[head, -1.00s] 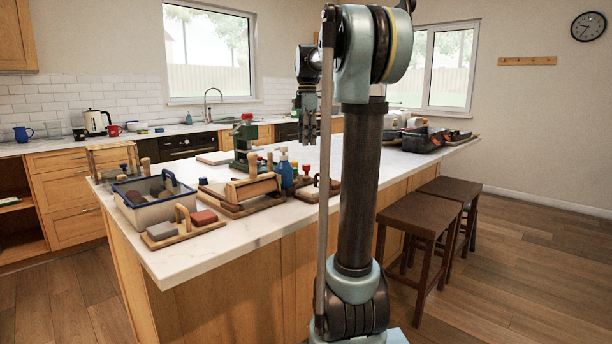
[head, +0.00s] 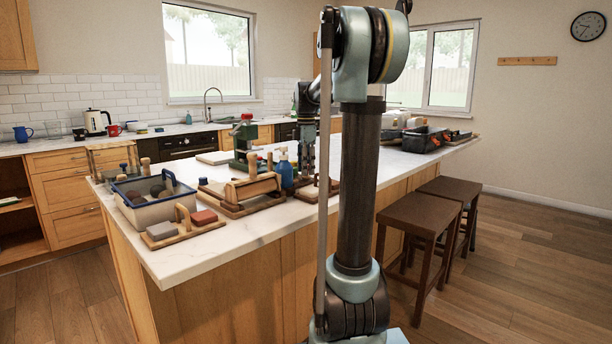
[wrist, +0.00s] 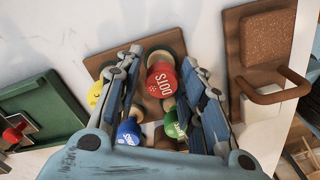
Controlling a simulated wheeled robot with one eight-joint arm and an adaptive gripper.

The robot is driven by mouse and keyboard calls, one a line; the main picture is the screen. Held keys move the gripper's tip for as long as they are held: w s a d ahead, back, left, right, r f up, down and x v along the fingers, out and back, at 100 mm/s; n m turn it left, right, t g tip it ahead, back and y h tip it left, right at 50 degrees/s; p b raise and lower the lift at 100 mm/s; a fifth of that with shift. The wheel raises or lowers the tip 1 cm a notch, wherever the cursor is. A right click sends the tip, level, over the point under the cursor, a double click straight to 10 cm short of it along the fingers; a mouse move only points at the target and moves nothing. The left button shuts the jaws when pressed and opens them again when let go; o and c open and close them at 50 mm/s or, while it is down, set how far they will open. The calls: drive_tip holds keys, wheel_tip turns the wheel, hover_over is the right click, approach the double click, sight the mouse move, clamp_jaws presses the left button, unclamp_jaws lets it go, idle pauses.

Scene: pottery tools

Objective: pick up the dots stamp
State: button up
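The dots stamp (wrist: 161,80) shows in the wrist view as a red round top with white "DOTS" lettering. It sits on a brown wooden stand (wrist: 95,62) with other stamps. My gripper (wrist: 162,62) is open, with one finger on each side of the red top and no clear sign of grip. In the head view my gripper (head: 306,168) is low over the stand at the island's near edge. The dots stamp cannot be made out there, hidden by the gripper and arm.
A yellow stamp (wrist: 95,94), a blue stamp (wrist: 128,131) and a green stamp (wrist: 172,124) crowd around the fingers. A wooden board with a handle (wrist: 275,95) lies to the right. A blue bottle (head: 286,171) stands close left of my gripper in the head view.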

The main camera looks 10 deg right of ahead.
drive_tip(key=c, duration=0.8)
drive_tip(key=shift+o, duration=0.2)
